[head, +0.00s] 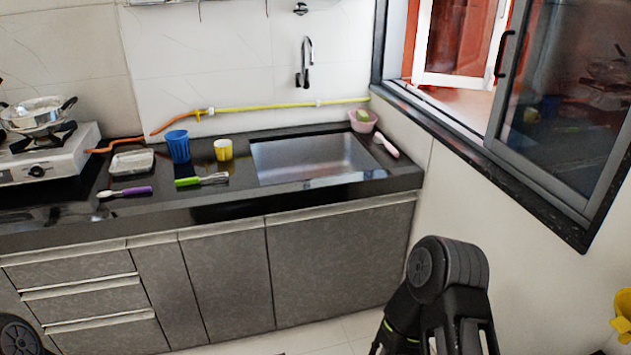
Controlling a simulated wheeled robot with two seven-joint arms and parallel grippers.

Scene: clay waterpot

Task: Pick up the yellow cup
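The yellow cup (223,150) stands upright on the dark counter (110,215), just left of the sink. It is small, with a pale interior at its open top. A taller blue cup (178,147) stands to its left with a small gap between them. Nothing covers the yellow cup. Neither of my grippers shows in the head view. Only a black link of my arm rises at the lower right, well apart from the cup, and a dark round part shows at the lower left corner.
A green-handled utensil (200,180) lies in front of the cup, and a purple-handled one (127,192) further left. The sink (312,160) is right of it. A yellow hose (280,107) runs along the wall behind. The stove (45,155) stands far left.

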